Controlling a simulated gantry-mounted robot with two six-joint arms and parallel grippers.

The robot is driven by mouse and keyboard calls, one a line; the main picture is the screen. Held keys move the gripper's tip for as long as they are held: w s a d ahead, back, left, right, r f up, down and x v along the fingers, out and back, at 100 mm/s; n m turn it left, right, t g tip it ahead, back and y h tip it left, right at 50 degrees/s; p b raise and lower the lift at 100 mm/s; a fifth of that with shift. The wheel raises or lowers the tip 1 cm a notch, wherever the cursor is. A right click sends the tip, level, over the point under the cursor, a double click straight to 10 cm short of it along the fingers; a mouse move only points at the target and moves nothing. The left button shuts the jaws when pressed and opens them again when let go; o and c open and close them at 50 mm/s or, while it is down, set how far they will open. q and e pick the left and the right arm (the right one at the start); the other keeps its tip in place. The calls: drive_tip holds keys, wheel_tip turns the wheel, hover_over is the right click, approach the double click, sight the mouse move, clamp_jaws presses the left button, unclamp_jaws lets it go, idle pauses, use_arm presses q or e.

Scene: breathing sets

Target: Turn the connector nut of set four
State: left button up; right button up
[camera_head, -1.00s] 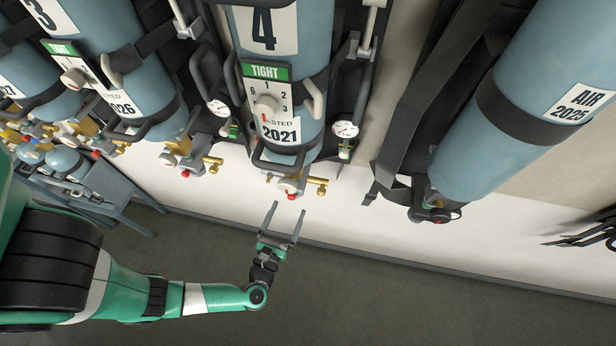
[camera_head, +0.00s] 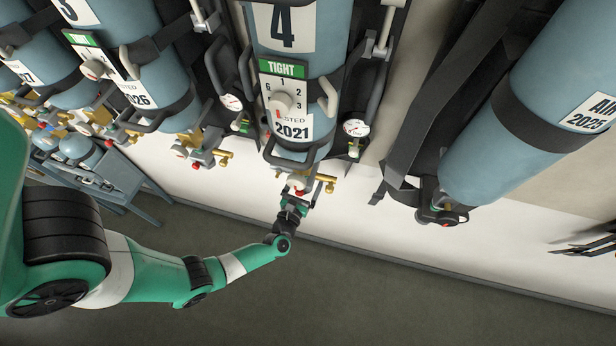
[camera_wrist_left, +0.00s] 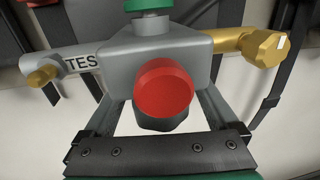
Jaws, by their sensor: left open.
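Set four has a blue cylinder (camera_head: 296,60) with a "4" label. A TIGHT card with a round white pointer knob (camera_head: 281,103) is on its front. Its grey valve block with a red knob (camera_head: 299,190) hangs below, and a brass fitting (camera_head: 328,186) sticks out to the right. My left gripper (camera_head: 297,193) is open just below this valve. In the left wrist view the fingers reach up on both sides of the red knob (camera_wrist_left: 164,88); I cannot tell if they touch the block. A brass hex nut (camera_wrist_left: 265,48) is at upper right, outside the fingers. My right gripper is not in view.
Pressure gauges (camera_head: 355,127) flank set four on black straps. Another set's brass-fitted valve (camera_head: 203,155) hangs to the left. The floor (camera_head: 400,300) below is open, and a blue-grey bench (camera_head: 130,185) is at left.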

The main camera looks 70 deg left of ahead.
use_arm(q)
drive_tip(key=c, duration=1.4)
drive_tip(key=shift+o, duration=0.2)
drive_tip(key=shift+w+d+f+m+t+h+b, duration=0.15)
drive_tip(key=shift+d+m+t+h+b, duration=0.25)
drive_tip(key=shift+m+t+h+b, duration=1.05)
drive_tip(key=shift+w+d+r+m+t+h+b, duration=0.1)
drive_tip(key=shift+w+d+m+t+h+b, duration=0.2)
drive_tip(key=shift+m+h+b, duration=2.15)
drive_tip(key=shift+w+d+f+m+t+h+b, duration=0.1)
drive_tip(key=shift+d+m+t+h+b, duration=0.6)
drive_tip(key=shift+h+b, duration=2.4)
drive_tip(key=shift+s+a+t+y+b, duration=0.1)
drive_tip(key=shift+a+t+y+b, duration=0.2)
drive_tip(key=shift+b, duration=0.15)
drive_tip(key=o, duration=1.4)
drive_tip(key=shift+d, duration=0.1)
drive_tip(key=shift+c, duration=0.2)
